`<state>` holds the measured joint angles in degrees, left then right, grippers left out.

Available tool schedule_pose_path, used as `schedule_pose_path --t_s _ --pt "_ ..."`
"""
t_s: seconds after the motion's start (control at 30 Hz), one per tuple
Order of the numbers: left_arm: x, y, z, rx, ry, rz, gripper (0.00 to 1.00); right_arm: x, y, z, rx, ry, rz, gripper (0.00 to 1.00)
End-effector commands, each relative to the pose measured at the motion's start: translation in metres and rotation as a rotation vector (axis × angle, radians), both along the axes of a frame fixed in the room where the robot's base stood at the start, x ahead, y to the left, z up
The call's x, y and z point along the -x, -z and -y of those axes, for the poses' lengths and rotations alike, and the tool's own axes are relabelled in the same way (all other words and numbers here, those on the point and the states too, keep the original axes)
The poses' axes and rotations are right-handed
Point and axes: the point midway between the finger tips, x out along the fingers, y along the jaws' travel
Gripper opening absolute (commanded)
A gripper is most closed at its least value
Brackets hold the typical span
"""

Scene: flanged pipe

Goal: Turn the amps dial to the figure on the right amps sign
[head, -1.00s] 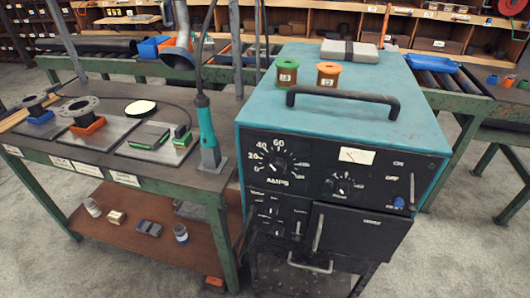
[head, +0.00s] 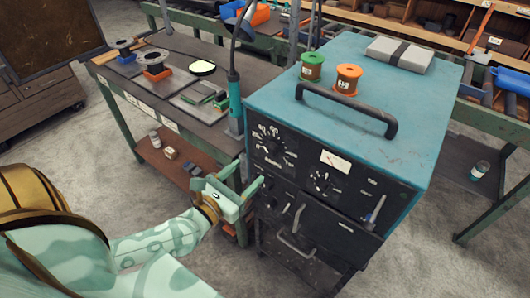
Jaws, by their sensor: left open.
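A blue welding machine (head: 340,95) stands with its black front panel facing me. The amps dial (head: 272,147) is the large black knob at the panel's upper left, ringed by white figures. Its exact pointer direction is too small to tell. My left gripper (head: 253,170) is open and empty, in front of the panel's left edge, below and left of the dial. No contact with the dial shows. White labels (head: 168,123) run along the bench's front edge, and I cannot read them. No sign is legible as the right amps sign. My right gripper is out of view.
A smaller knob (head: 322,182) and a meter (head: 336,162) sit right of the dial. A black handle (head: 345,110), a green spool (head: 312,67) and an orange spool (head: 347,79) are on top. The workbench (head: 185,65) stands close on the left.

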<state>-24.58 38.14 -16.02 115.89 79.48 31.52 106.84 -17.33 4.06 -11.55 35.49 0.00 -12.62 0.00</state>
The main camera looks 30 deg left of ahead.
Motion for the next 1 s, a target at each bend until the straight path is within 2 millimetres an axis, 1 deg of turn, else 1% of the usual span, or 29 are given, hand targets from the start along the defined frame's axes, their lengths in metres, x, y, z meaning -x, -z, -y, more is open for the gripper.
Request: schedule_pose_path --t_s 0.03,0.1,0.2,0.33,0.4,0.5,0.77,0.8,0.87,0.9,0.93,0.97,1.0 --pt "-0.015 -0.005 0.001 0.002 -0.001 0.007 0.59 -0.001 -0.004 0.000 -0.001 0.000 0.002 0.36" --pt "-0.032 -0.004 0.002 -0.001 -0.002 0.005 0.59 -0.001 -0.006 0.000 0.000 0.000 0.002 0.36" --pt "-0.054 -0.003 0.004 -0.002 -0.001 0.004 0.59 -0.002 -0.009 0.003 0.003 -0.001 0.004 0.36" --pt "-0.075 -0.002 0.006 -0.003 -0.001 0.003 0.59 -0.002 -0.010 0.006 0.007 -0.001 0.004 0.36" --pt "-0.082 -0.001 0.007 -0.003 0.001 0.002 0.59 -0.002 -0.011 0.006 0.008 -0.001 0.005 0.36" --pt "-0.087 0.000 0.007 -0.002 0.001 0.000 0.59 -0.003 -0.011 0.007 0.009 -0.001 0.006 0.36" --pt "-0.089 0.000 0.007 -0.003 0.001 0.000 0.59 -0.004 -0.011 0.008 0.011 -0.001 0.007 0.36" --pt "-0.089 0.000 0.007 -0.003 0.001 0.000 0.56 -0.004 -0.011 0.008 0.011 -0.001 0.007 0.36" --pt "-0.089 0.000 0.007 -0.003 0.001 0.000 0.39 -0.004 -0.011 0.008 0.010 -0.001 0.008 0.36" --pt "-0.089 0.000 0.007 -0.003 0.001 0.000 0.28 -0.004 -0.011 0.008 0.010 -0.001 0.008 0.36" --pt "-0.089 0.000 0.007 -0.003 0.001 0.000 0.20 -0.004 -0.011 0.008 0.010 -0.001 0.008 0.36" --pt "-0.089 0.000 0.007 -0.003 0.001 0.000 0.14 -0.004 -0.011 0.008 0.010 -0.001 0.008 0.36" --pt "-0.089 0.000 0.007 -0.003 0.001 0.000 0.14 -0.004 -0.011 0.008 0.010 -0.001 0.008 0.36"
